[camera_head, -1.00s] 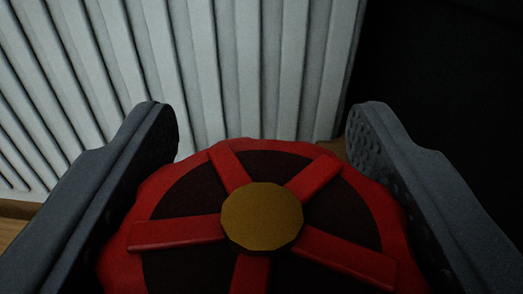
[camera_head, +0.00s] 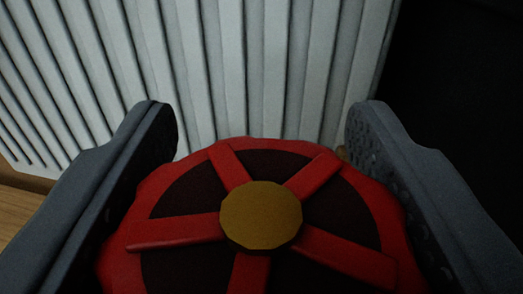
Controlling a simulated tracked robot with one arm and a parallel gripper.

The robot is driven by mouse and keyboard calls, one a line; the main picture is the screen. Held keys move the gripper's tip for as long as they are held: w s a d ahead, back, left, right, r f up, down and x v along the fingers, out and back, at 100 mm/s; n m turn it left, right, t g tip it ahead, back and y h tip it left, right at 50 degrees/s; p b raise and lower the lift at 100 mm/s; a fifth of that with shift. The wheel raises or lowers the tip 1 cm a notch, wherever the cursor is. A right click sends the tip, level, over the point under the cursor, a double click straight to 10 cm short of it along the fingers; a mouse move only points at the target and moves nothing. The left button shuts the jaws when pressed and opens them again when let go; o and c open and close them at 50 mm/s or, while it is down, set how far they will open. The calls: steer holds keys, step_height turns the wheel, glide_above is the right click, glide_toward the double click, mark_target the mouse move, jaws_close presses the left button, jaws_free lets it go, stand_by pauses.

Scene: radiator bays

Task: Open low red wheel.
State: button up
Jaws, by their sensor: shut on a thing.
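The red wheel (camera_head: 230,165) fills the lower middle of the head camera view. It has red spokes, dark gaps between them and a brass-coloured hub (camera_head: 260,214) at its centre. My gripper (camera_head: 262,140) has one grey finger on each side of the wheel, and it is shut on the wheel's rim. The fingertips reach past the wheel's far edge. The near edge of the wheel is cut off by the bottom of the picture.
A white ribbed radiator (camera_head: 240,65) stands behind the wheel, across the left and middle. A strip of wooden floor (camera_head: 14,212) shows at the lower left. The right side behind the finger is dark, with no detail to see.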

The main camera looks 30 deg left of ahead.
steer(key=shift+d+r, duration=0.1)
steer(key=shift+r, duration=0.05)
steer(key=o, duration=1)
steer(key=shift+s, duration=0.1)
steer(key=p+v, duration=0.3)
steer(key=v, duration=1)
steer(key=shift+s, duration=0.2)
steer(key=shift+d, duration=0.15)
